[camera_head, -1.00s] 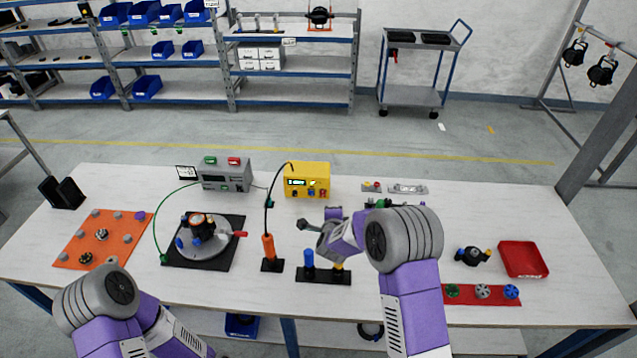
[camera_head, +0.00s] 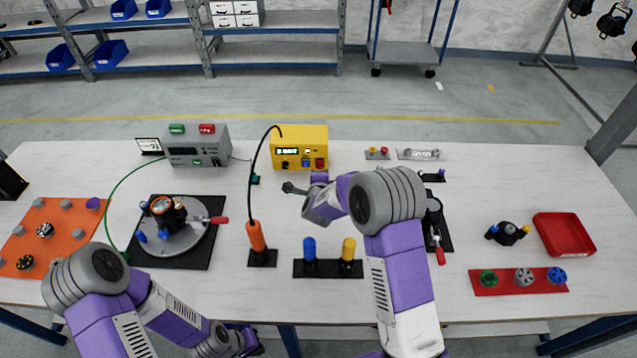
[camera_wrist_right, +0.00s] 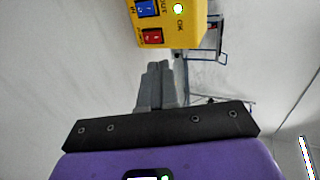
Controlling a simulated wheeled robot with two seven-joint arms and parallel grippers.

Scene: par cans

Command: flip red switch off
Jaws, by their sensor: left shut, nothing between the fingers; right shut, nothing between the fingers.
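The red switch (camera_head: 320,163) is on the front of the yellow box (camera_head: 314,134) at the back middle of the table, right of a blue switch (camera_head: 305,163). In the right wrist view the red switch (camera_wrist_right: 152,38) sits beside a lit round lamp on the yellow box (camera_wrist_right: 200,33). My right gripper (camera_wrist_right: 158,66) is shut and empty, its fingertips pointing toward the box, apparently short of the red switch. In the head view my right arm's wrist is just in front of the box. My left gripper (camera_head: 254,345) is shut and empty at the table's front edge.
A grey box (camera_head: 197,145) with green and red buttons stands left. An orange-handled tool (camera_head: 256,237) stands in front. Blue and yellow posts (camera_head: 348,250) stand near the front edge. A red tray (camera_head: 565,235) lies right.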

